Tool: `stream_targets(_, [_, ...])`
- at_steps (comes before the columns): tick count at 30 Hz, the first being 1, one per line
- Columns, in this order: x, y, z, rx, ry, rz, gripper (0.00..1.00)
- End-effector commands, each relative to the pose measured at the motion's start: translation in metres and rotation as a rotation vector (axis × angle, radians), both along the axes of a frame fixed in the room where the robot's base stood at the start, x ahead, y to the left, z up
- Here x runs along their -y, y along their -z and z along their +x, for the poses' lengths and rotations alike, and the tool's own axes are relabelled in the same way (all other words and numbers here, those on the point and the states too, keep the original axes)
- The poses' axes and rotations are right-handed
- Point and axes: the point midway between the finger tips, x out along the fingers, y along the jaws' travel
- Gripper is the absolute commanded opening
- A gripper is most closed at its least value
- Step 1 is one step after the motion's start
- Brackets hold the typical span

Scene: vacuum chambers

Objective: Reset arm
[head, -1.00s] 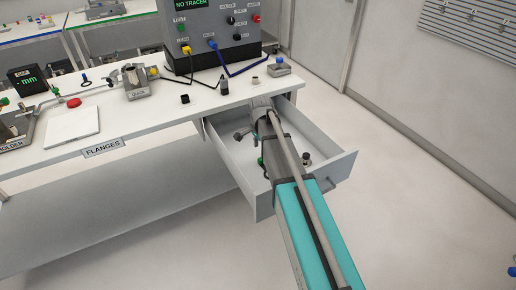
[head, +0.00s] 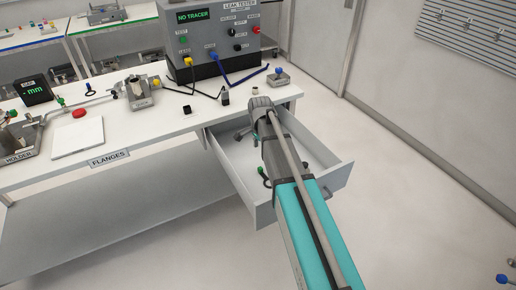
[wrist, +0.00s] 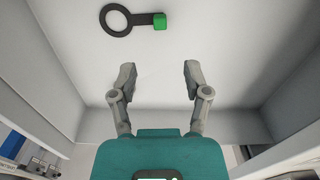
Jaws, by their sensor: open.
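My arm reaches over an open drawer (head: 331,186) under the right end of the bench, in the head view. In the wrist view my gripper (wrist: 157,76) is open, its two fingers apart with nothing between them. It is over the drawer's pale floor. A black ring with a green tab (wrist: 118,20) lies on that floor beyond the fingertips, apart from them. In the head view my arm hides most of the gripper and part of the drawer; a bit of green (head: 262,171) shows beside the arm.
The white bench (head: 140,127) carries a leak tester (head: 215,35) reading "NO TRACER", a clamped fixture (head: 138,92), a white pad (head: 78,137) and small parts near the drawer. Drawer walls surround the gripper.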

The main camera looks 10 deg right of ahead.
Motion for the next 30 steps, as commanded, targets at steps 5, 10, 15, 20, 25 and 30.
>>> stream_targets(5, [0.0,0.0,0.0,0.0,0.0,0.0,0.61])
stream_targets(10, [0.0,0.0,0.0,0.0,0.0,0.0,0.61])
stream_targets(15, [0.0,0.0,0.0,0.0,0.0,0.0,0.61])
stream_targets(20, [0.0,0.0,-0.001,0.0,-0.003,0.0,0.61])
stream_targets(25, [0.001,-0.005,-0.012,0.0,-0.055,0.0,0.61])
stream_targets(30, [0.004,-0.015,-0.04,0.0,-0.193,0.0,0.61])
